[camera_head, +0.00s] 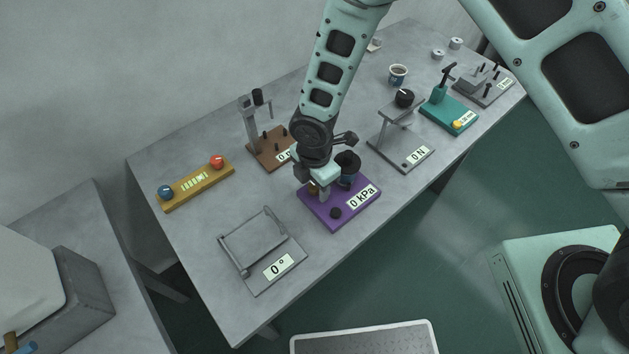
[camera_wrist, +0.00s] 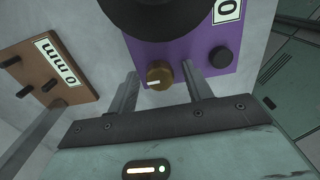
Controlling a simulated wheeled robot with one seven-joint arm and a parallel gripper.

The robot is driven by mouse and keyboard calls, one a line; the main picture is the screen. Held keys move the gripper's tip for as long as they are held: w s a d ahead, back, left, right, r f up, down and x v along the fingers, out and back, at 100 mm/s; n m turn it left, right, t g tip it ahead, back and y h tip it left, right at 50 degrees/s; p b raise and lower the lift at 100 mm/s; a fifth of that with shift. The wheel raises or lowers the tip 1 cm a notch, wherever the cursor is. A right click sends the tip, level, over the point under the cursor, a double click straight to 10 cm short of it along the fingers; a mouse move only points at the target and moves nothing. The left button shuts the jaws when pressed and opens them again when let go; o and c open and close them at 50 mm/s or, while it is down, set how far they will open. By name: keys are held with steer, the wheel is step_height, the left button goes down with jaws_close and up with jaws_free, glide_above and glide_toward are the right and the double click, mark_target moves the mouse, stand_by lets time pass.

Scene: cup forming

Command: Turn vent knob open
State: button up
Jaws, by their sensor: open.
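The vent knob, a small brown-gold knob (camera_wrist: 159,75) with a pale pointer line, sits on the purple base (camera_wrist: 185,50) marked "0 kPa" in the head view. In the wrist view my gripper (camera_wrist: 162,80) is open, with one finger on each side of the knob. A gap shows between the knob and each finger, so they appear apart. In the head view my gripper (camera_head: 319,192) reaches down over the left part of the purple base (camera_head: 335,222) and partly hides the knob. A black round part (camera_wrist: 160,12) stands above the knob in the wrist view.
A black knob (camera_wrist: 220,57) sits to the right on the same base. A brown station (camera_head: 268,150) stands behind, a grey tilt frame (camera_head: 262,262) in front left, a grey "0 N" stand (camera_head: 400,150) to the right. Clear table lies at left of the purple base.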

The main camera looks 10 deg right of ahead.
steer(key=c, duration=1)
steer(key=shift+o, duration=0.2)
steer(key=shift+m, duration=0.3)
steer(key=m+b, duration=0.2)
steer(key=m, duration=0.1)
steer(key=shift+f+m+b, duration=0.15)
steer(key=shift+m+b, duration=0.15)
steer(key=m+b, duration=0.2)
steer(key=m, duration=0.2)
steer(key=shift+m, duration=0.3)
steer(key=m+b, duration=0.1)
steer(key=m, duration=0.3)
steer(key=shift+m, duration=0.3)
steer(key=shift+m+b, duration=0.6)
steer(key=shift+m, duration=1.6)
steer(key=shift+r, duration=0.2)
